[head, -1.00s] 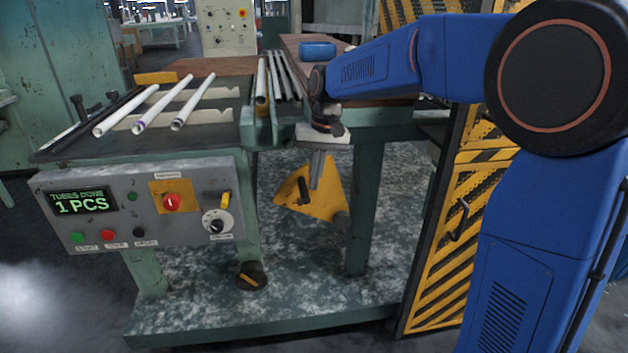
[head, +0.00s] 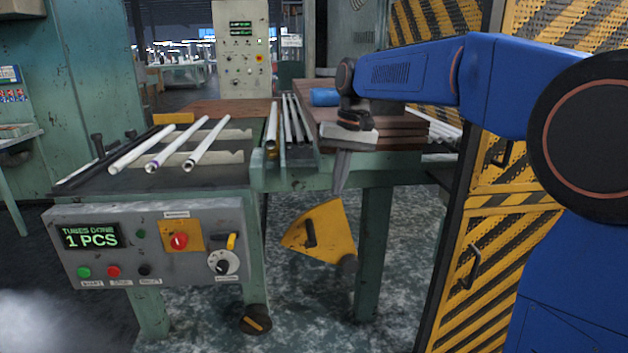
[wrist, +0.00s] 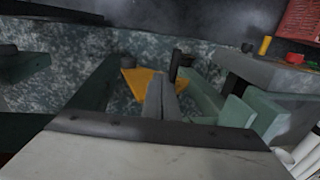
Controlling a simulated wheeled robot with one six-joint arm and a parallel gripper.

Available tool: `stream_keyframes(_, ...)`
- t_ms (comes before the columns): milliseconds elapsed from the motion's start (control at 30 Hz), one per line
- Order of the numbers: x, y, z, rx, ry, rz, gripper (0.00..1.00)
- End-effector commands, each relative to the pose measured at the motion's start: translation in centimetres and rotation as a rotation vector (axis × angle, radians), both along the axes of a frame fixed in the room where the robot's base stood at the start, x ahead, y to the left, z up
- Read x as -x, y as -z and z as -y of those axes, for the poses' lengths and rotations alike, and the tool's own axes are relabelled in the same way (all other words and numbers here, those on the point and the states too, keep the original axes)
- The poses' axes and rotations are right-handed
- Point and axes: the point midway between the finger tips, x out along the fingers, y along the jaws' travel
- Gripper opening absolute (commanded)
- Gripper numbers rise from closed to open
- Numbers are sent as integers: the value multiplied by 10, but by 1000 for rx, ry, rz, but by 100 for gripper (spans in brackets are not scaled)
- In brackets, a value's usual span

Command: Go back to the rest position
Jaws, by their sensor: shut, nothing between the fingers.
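My gripper (head: 341,172) hangs at the end of my blue arm, pointing down in front of the bench's right part. Its fingers are together with nothing between them. In the wrist view the gripper fingers (wrist: 161,98) show closed above the yellow guard plate (wrist: 138,80). In the head view this yellow plate (head: 322,240) is below the fingertips, on the bench frame. Three white glass tubes (head: 180,143) lie on the rack at the left of the bench, apart from the gripper.
The control box (head: 150,243) reads "TUBES DONE 1 PCS". More tubes (head: 296,120) lie in the middle channel. A blue roll (head: 324,97) sits on wooden boards behind the gripper. A yellow-black striped guard (head: 480,250) stands close to my arm at right.

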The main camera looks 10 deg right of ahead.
Motion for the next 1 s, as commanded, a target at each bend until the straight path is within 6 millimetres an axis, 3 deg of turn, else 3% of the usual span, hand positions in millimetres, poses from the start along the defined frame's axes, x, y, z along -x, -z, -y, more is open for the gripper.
stream_keyframes(233,56,2,35,15,13,69,0)
stream_keyframes(467,116,17,68,37,23,143,0)
stream_keyframes(767,196,52,105,71,31,237,0)
stream_keyframes(1000,256,92,128,104,34,312,0)
